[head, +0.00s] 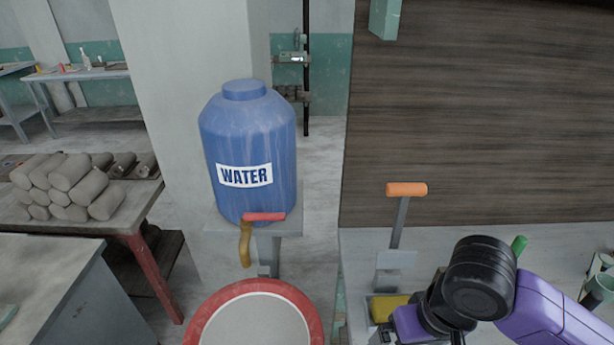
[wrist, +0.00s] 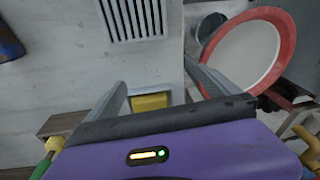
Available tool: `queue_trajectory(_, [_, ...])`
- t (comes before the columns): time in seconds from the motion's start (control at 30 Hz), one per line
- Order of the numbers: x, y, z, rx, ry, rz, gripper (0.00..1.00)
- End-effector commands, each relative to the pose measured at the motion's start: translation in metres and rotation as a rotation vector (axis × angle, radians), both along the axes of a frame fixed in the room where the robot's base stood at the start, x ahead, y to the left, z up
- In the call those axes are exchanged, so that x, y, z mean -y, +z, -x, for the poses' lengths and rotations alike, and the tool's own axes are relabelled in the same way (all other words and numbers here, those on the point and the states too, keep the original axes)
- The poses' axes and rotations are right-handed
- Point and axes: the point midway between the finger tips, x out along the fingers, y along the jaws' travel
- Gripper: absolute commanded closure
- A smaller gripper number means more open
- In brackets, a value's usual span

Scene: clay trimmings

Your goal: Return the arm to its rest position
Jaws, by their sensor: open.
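My gripper (wrist: 155,78) shows in the wrist view with its two grey fingers spread apart and nothing held between them. In the head view my purple and black arm (head: 480,280) reaches in from the lower right, bent over the counter. The gripper's fingertips are hidden there behind the wrist. A yellow block (head: 388,306) lies in a small box beside the wrist. In the wrist view the yellow block (wrist: 152,101) shows in the gap between the fingers, apart from them.
A round red-rimmed basin (head: 310,312) is at bottom centre. A blue water barrel (head: 247,140) stands behind it. Clay rolls (head: 75,182) are stacked at left.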

Motion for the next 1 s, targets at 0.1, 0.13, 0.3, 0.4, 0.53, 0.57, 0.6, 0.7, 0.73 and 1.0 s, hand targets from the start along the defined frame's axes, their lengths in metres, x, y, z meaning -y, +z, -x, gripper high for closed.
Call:
queue_trajectory(0.1, [-0.012, 0.011, -0.02, 0.091, 0.037, -0.05, 0.0])
queue_trajectory(0.13, [-0.016, 0.015, -0.026, 0.121, 0.048, -0.066, 0.0])
queue_trajectory(0.3, [-0.046, 0.045, -0.059, 0.3, 0.096, -0.189, 0.0])
queue_trajectory(0.4, [-0.072, 0.072, -0.078, 0.429, 0.126, -0.283, 0.0])
queue_trajectory(0.53, [-0.112, 0.126, -0.104, 0.654, 0.154, -0.448, 0.0])
queue_trajectory(0.57, [-0.12, 0.143, -0.109, 0.719, 0.155, -0.493, 0.0])
queue_trajectory(0.6, [-0.13, 0.164, -0.115, 0.804, 0.153, -0.548, 0.0])
queue_trajectory(0.7, [-0.141, 0.213, -0.123, 0.999, 0.121, -0.663, 0.0])
queue_trajectory(0.73, [-0.141, 0.226, -0.124, 1.054, 0.107, -0.691, 0.0])
queue_trajectory(1.0, [-0.105, 0.29, -0.115, 1.447, -0.112, -0.807, 0.0])
